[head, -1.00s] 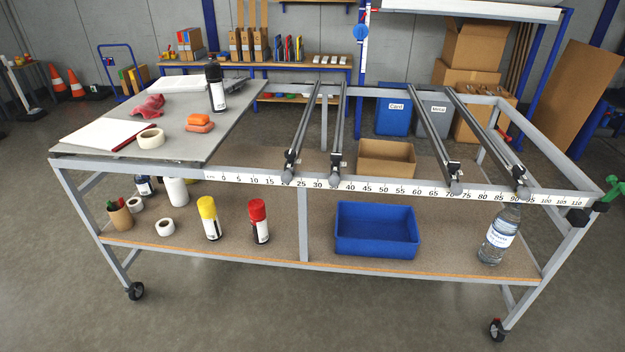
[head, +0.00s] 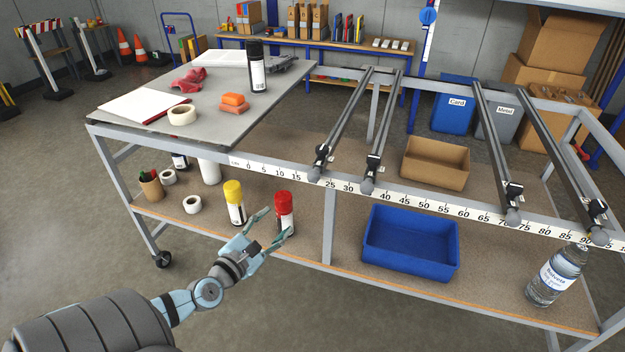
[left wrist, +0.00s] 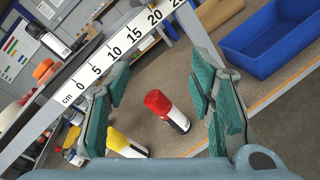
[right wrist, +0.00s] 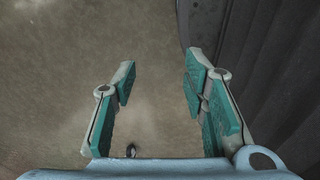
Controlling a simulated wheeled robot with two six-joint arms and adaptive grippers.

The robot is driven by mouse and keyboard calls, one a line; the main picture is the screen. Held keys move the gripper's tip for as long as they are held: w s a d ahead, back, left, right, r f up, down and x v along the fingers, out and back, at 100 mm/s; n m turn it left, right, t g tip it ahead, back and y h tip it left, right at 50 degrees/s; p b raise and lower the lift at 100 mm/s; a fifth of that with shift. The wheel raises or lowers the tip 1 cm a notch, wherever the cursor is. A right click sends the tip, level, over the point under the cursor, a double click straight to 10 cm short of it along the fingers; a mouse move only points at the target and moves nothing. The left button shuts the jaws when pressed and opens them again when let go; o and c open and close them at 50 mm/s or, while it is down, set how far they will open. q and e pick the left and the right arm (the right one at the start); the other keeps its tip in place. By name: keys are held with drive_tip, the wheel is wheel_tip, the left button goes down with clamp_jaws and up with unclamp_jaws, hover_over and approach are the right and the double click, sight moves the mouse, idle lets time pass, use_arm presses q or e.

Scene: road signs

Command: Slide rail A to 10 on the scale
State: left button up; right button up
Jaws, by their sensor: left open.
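Several dark rails span the table frame from back to front; I can read no letters on them. The leftmost rail (head: 343,121) has its front end at about 20 on the white number scale (head: 272,171). The second rail (head: 386,124) ends between 30 and 40. The scale also shows in the left wrist view (left wrist: 113,53), with 0 to 20 readable. My left gripper (head: 278,222) is open and empty, in front of the table and below the scale, apart from the rails. My right gripper (right wrist: 158,62) is open and empty above bare floor in the right wrist view.
A yellow-capped can (head: 235,204) and a red-capped can (head: 284,211) stand on the lower shelf near my left gripper. A blue bin (head: 410,247) and a water bottle (head: 556,275) are further right. A grey panel (head: 205,90) carries tape, sponges and a black bottle.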

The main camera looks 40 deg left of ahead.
sight(310, 179)
use_arm(q)
wheel_tip(310, 179, up, 6)
drive_tip(key=w+d+f+n, duration=0.1)
drive_tip(key=w+d+n, duration=0.1)
drive_tip(key=n, duration=0.3)
drive_tip(key=shift+t+h, duration=0.3)
drive_tip(key=shift+t, duration=0.2)
drive_tip(key=w, duration=0.4)
drive_tip(key=w+a, duration=0.1)
drive_tip(key=w, duration=0.4)
drive_tip(key=w+p, duration=0.1)
drive_tip(key=w, duration=0.4)
drive_tip(key=shift+a+r, duration=0.2)
drive_tip(key=shift+r, duration=0.05)
use_arm(e)
drive_tip(key=shift+w+r, duration=0.45)
drive_tip(key=shift+w, duration=0.4)
use_arm(q)
drive_tip(key=shift+r, duration=0.1)
clamp_jaws()
use_arm(e)
drive_tip(key=shift+d, duration=0.1)
